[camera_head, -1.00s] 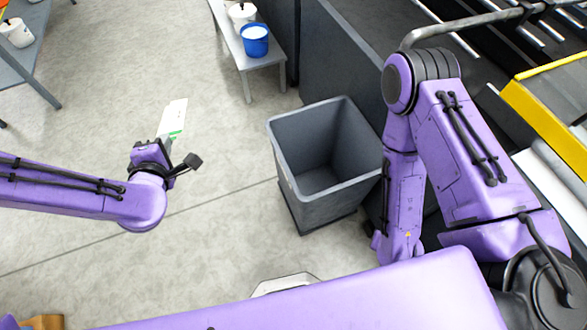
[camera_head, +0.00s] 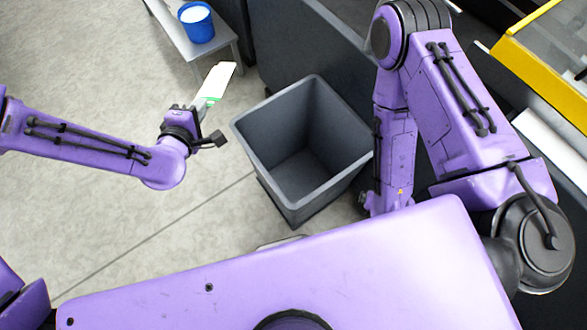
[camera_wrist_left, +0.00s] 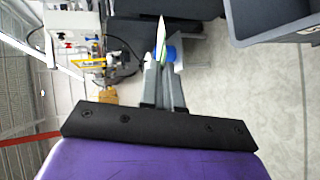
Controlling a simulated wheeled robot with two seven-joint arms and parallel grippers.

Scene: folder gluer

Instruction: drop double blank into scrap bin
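The blank (camera_head: 217,80) is a thin white piece with a green mark at its lower end. My left gripper (camera_head: 202,106) is shut on that lower end, and the blank sticks up and away from it. In the left wrist view the blank (camera_wrist_left: 160,38) shows nearly edge-on between the fingers (camera_wrist_left: 163,85). The scrap bin (camera_head: 262,163) is a grey open-topped bin, to the right of my left gripper. Blank and gripper are outside its rim, apart from it. The bin's visible inside looks empty. The bin also shows at the wrist view's upper right (camera_wrist_left: 268,28). My right gripper is out of sight.
A grey bench (camera_head: 214,42) with a blue bucket (camera_head: 196,24) stands behind the blank. A dark machine panel (camera_head: 318,62) is behind the bin. My right arm hangs close to the bin's right side. The floor left of the bin is clear.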

